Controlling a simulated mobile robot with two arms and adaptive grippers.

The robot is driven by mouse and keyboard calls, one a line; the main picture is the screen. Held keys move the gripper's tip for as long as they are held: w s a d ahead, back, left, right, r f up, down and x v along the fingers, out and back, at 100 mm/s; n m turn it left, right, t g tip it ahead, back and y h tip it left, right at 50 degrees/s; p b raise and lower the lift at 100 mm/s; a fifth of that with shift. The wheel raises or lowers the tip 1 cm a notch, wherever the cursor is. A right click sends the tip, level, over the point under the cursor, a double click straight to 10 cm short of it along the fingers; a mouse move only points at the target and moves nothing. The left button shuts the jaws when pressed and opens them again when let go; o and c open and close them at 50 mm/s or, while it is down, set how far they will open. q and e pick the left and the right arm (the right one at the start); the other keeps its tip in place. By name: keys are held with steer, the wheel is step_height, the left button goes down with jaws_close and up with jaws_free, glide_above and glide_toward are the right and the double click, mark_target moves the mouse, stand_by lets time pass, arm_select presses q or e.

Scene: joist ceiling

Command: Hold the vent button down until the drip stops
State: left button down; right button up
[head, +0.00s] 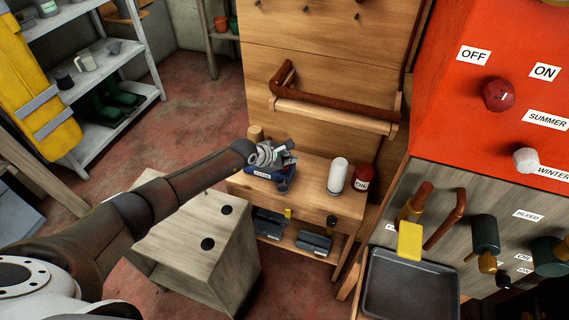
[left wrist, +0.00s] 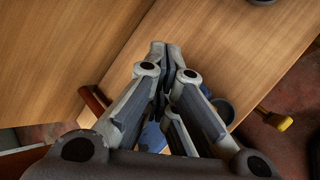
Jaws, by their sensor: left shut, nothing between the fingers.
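My left gripper (head: 285,153) is over the small wooden bench, at a blue object (head: 270,190) with a white label. Its fingers are shut and empty; they also show close up in the left wrist view (left wrist: 165,52). Part of the blue object shows below the fingers there (left wrist: 153,137). I cannot tell whether the fingers touch anything. No button marked as a vent can be made out; the gripper hides part of the blue object. A yellow-handled tap (head: 410,240) is above a dark tray (head: 382,308). No drip is visible. My right gripper is not in view.
A white cylinder (head: 338,176) and a red jar (head: 362,178) stand on the bench, right of the gripper. A brown pipe (head: 335,103) runs along the wooden panel behind. A wooden block (head: 235,262) stands in front. The red panel (head: 440,110) with knobs is at right.

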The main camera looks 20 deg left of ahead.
mark_target(287, 167)
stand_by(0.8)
arm_select(q)
steer(key=shift+r+p, duration=0.8)
steer(key=shift+r, duration=0.1)
step_height(287, 167, up, 5)
steer(key=p, duration=0.4)
stand_by(0.3)
